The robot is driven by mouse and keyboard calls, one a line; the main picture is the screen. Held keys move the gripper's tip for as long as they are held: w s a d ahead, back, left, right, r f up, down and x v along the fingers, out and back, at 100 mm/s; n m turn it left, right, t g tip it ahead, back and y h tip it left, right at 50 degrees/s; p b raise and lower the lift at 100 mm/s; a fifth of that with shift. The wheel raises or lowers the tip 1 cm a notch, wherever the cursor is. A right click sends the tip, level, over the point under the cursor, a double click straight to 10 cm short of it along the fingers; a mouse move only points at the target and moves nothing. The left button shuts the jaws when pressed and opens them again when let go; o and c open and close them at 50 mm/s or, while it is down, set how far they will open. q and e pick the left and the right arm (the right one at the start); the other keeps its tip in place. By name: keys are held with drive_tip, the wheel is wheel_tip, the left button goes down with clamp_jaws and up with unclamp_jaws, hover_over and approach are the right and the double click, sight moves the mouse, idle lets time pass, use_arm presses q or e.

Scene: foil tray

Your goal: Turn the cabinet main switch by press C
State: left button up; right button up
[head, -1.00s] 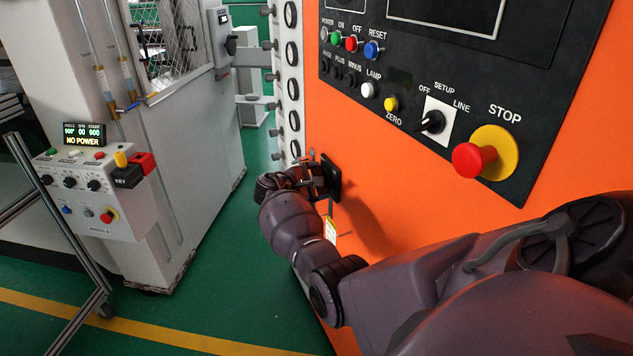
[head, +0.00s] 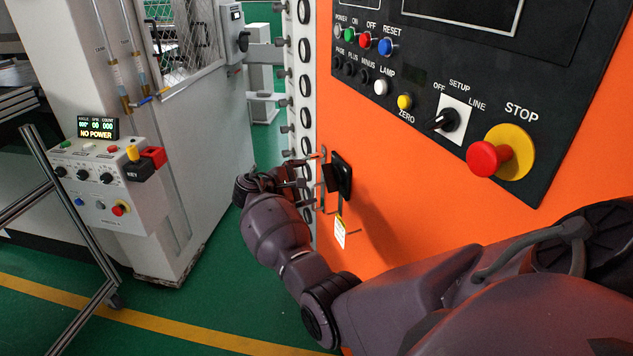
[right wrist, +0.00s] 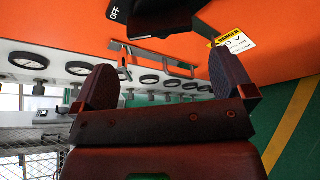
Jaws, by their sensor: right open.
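The cabinet's main switch (head: 343,176) is a black handle on a black plate on the left part of the orange cabinet front. In the right wrist view the black switch (right wrist: 148,18) is at the top, partly cut off, with a white OFF mark. My right gripper (head: 300,184) is just left of the switch, apart from it. Its two fingers (right wrist: 165,80) stand wide apart in the right wrist view, with nothing held between them. A metal bracket (right wrist: 150,58) shows beyond the gap between the fingers. My left gripper is out of view.
The orange cabinet (head: 440,210) carries a black panel with buttons, an OFF/SETUP/LINE selector (head: 443,120) and a red STOP button (head: 490,158). A white control box (head: 105,185) reading NO POWER stands left, beyond green floor.

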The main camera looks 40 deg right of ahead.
drive_tip(key=shift+v, duration=1.2)
drive_tip(key=w+a+r+m+t+y, duration=0.3)
drive_tip(key=w+a+t+y, duration=0.2)
drive_tip(key=w+t, duration=0.4)
drive_tip(key=s+a+f+m+t+y, duration=0.1)
drive_tip(key=s+a+f+t+y, duration=0.2)
drive_tip(key=s+a+t+y, duration=0.25)
drive_tip(key=s+a+f+m+y, duration=0.1)
drive_tip(key=s+f, duration=0.5)
drive_tip(key=s, duration=0.5)
drive_tip(key=s+a+f+m+g+y, duration=0.1)
drive_tip(key=s+f, duration=0.5)
drive_tip(key=s, duration=0.6)
drive_tip(key=s+a+f+m+g+y, duration=0.1)
drive_tip(key=s+a+f+y, duration=0.1)
drive_tip(key=s+f, duration=0.4)
drive_tip(key=s+a, duration=0.1)
drive_tip(key=s, duration=0.4)
drive_tip(key=shift+s+f, duration=0.4)
